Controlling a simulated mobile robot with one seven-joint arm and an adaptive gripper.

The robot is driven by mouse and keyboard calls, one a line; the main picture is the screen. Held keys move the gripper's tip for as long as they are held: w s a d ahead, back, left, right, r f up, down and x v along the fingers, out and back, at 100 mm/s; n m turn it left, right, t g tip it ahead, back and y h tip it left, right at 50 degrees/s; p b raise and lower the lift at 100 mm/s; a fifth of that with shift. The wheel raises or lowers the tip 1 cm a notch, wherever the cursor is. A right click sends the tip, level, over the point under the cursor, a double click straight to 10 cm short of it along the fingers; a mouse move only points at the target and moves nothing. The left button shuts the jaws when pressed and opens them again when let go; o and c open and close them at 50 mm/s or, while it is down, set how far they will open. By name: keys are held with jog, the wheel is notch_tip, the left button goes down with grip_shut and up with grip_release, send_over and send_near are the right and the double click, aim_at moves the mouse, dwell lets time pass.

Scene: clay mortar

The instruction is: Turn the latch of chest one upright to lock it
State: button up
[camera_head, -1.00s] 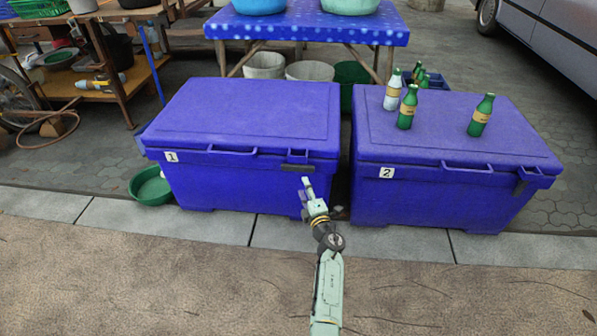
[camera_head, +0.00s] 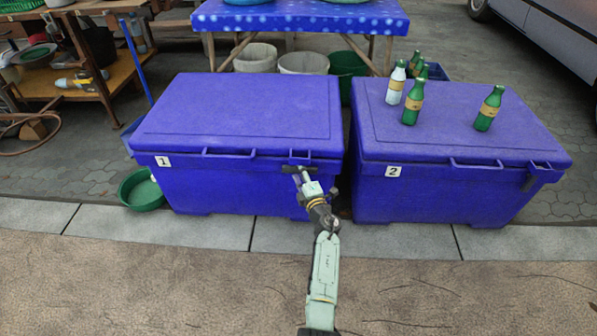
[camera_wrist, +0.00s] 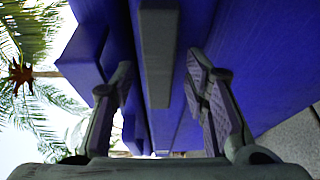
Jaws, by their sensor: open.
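Chest one (camera_head: 235,180) is the blue chest on the left, lid shut, with a "1" label. Its dark latch (camera_head: 290,169) lies about horizontal at the front right, below the lid rim. My gripper (camera_head: 304,177) is in front of the latch and partly covers it. In the wrist view, the latch shows as a dark grey bar (camera_wrist: 156,55) lying between the open fingers of my gripper (camera_wrist: 158,65). Gaps show on both sides of the bar, so the fingers look clear of it. The wrist picture is turned relative to the head view.
Chest two (camera_head: 430,195) stands close on the right, with a narrow gap between the chests. Several bottles (camera_head: 412,103) stand on its lid. A green basin (camera_head: 140,192) is at chest one's left. A blue table (camera_head: 300,22) stands behind. The pavement in front is clear.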

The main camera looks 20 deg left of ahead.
grip_shut()
dwell(0.5)
jog(key=shift+r+p, duration=0.15)
jog(key=shift+p, duration=0.2)
jog(key=shift+a+r+n+g+h+p, duration=0.15)
jog(key=shift+n+h+p, duration=1.1)
jog(key=shift+n+p, duration=1.35)
jog(key=shift+r+n+g+h+p, duration=0.15)
jog(key=shift+n+h+p, duration=1.45)
jog(key=shift+p, duration=1.7)
jog(key=shift+a+n+g+h+p, duration=0.15)
jog(key=shift+n+h+p, duration=0.8)
jog(key=shift+n+p, duration=1.8)
